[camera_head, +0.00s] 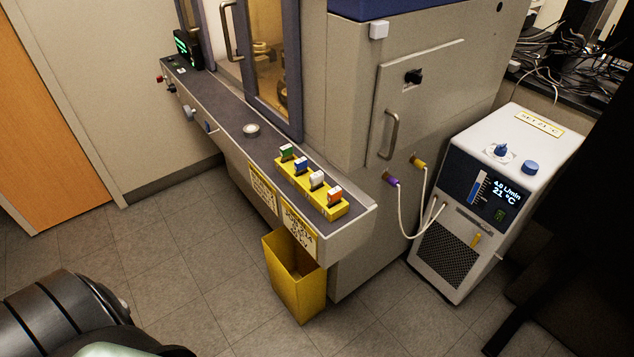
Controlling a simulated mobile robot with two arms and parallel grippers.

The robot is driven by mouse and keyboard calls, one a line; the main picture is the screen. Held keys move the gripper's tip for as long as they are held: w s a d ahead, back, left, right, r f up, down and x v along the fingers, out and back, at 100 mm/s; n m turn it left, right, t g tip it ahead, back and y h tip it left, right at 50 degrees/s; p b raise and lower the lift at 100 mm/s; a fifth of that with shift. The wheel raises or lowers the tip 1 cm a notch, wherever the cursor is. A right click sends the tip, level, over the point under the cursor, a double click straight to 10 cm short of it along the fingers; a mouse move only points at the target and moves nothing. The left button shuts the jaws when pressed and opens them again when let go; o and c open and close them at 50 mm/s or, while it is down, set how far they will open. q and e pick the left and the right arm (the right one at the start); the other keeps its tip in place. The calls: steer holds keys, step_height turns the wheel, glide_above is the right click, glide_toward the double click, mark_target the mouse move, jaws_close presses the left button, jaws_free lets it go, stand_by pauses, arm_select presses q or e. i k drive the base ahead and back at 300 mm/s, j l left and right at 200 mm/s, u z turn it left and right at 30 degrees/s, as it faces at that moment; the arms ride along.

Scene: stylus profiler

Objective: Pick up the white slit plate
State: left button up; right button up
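The white slit plate (317,179) stands upright in a yellow rack (329,210) on the front ledge of the large grey machine. It is in a row with a green plate (287,152) and a blue plate (301,166) on its left and an orange plate (335,194) on its right. The white plate has a dark lower part that goes into the rack. Neither gripper shows in the head view.
A yellow bin (295,281) stands on the floor below the ledge (236,150). A small round metal piece (251,129) lies on the ledge. A white chiller (492,200) stands at right, with hoses to the machine. The tiled floor at front is clear.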

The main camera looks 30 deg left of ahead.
mark_target(316, 180)
steer(key=i+u, duration=0.1)
steer(key=u, duration=0.4)
steer(key=l+u, duration=0.15)
steer(key=u, duration=0.35)
steer(key=l+u, duration=0.15)
steer(key=u, duration=0.3)
steer(key=i, duration=0.05)
